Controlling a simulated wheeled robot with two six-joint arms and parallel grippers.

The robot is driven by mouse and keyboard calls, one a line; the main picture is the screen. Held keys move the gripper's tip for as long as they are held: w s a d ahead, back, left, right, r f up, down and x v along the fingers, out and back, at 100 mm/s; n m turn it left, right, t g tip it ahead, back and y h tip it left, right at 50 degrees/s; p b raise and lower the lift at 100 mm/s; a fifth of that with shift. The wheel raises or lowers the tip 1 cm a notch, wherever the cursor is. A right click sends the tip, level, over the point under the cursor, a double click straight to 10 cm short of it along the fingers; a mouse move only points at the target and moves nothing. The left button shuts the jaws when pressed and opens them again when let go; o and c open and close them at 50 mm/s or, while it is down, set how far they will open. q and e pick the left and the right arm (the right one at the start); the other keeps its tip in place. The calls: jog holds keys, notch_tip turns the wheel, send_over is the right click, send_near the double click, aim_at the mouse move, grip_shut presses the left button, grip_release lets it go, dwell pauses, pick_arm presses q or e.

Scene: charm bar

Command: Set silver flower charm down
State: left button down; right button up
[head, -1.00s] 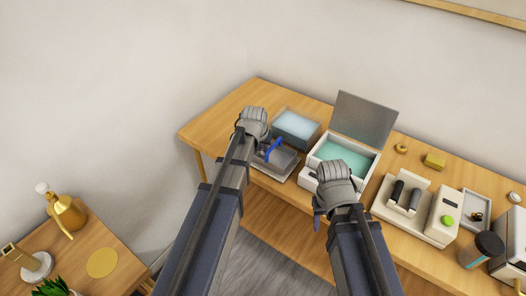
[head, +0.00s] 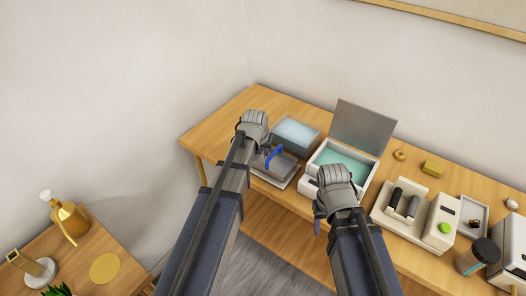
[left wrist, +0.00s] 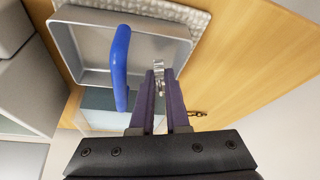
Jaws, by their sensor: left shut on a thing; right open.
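My left gripper (left wrist: 160,92) is shut on the silver flower charm (left wrist: 158,67), a small shiny piece at its fingertips. In the left wrist view the charm overlaps the right side of a grey metal tray (left wrist: 68,40); I cannot tell whether they touch. A blue handle (left wrist: 120,62) crosses the tray's near edge. In the head view my left gripper (head: 253,127) is at the left of the table, beside the tray (head: 285,167), and the charm is hidden. My right gripper (head: 335,188) is open in front of the open white box (head: 367,172).
A grey bin with pale blue contents (head: 296,131) stands behind the tray. A white textured mat (left wrist: 190,15) lies under the tray. A small dark brass piece (left wrist: 197,114) lies nearby. The table's left end (head: 215,130) is bare. A device (head: 408,212) stands at right.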

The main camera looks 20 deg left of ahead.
pick_arm(q)
notch_tip(320, 180, up, 8)
jog(key=p, duration=0.7)
jog(key=shift+r, duration=0.1)
jog(key=shift+d, duration=0.1)
